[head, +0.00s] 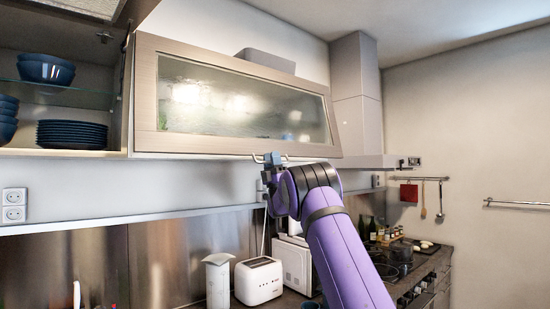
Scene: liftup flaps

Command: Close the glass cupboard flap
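The glass cupboard flap (245,105) has a pale wood frame around a frosted pane. It hangs down over the front of the wall cupboard at the centre. Its right edge slants slightly, so it looks nearly shut or shut; I cannot tell whether a small gap is left. A thin bar handle (257,157) sits on its lower edge. My gripper (272,160) is at this handle, just below the lower edge. The fingers are small and partly hidden by my purple arm, so I cannot tell whether they touch or grip the handle.
An open cupboard with blue bowls (46,70) and stacked plates (72,134) is at left. A range hood (357,95) stands right of the flap. Below are a white toaster (259,281), a white canister (218,279) and a hob with a pot (401,252).

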